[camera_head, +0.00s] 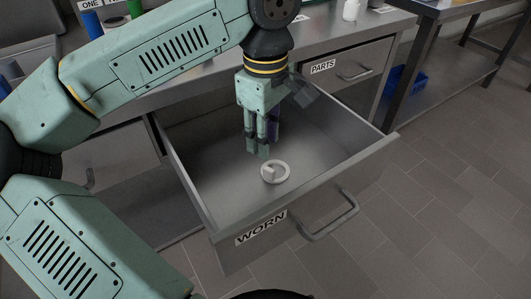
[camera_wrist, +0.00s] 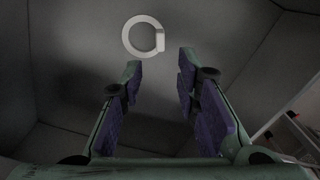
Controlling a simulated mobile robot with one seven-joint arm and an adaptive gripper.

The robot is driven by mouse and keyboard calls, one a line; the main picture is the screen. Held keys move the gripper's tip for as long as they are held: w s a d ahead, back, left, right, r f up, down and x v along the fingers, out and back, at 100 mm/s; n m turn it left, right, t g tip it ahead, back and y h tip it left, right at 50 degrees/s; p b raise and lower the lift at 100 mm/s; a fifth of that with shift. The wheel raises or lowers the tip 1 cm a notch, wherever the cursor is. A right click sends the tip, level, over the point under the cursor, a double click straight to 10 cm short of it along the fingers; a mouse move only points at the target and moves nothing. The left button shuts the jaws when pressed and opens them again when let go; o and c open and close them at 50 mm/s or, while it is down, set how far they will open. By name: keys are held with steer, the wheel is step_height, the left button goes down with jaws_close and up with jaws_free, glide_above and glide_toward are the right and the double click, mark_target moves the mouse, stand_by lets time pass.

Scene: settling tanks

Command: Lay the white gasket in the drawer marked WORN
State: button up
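The white gasket (camera_head: 284,179) is a ring with a small raised block on one side. It lies on the floor of the open drawer marked WORN (camera_head: 207,208), toward the drawer's front. It also shows in the wrist view (camera_wrist: 128,30), past the fingertips. My gripper (camera_head: 262,154) hangs down inside the drawer, just behind the gasket. In the wrist view my gripper (camera_wrist: 160,72) has its two purple-padded fingers apart, with nothing between them. The gasket is clear of the fingers.
The drawer's pull handle (camera_head: 333,220) sticks out in front. A closed drawer marked PARTS (camera_head: 345,72) is to the right under the metal bench (camera_head: 340,32). Bottles stand on the bench. A blue crate (camera_head: 409,80) sits on a lower shelf at the right. The tiled floor in front is clear.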

steer(key=shift+r, duration=2.25)
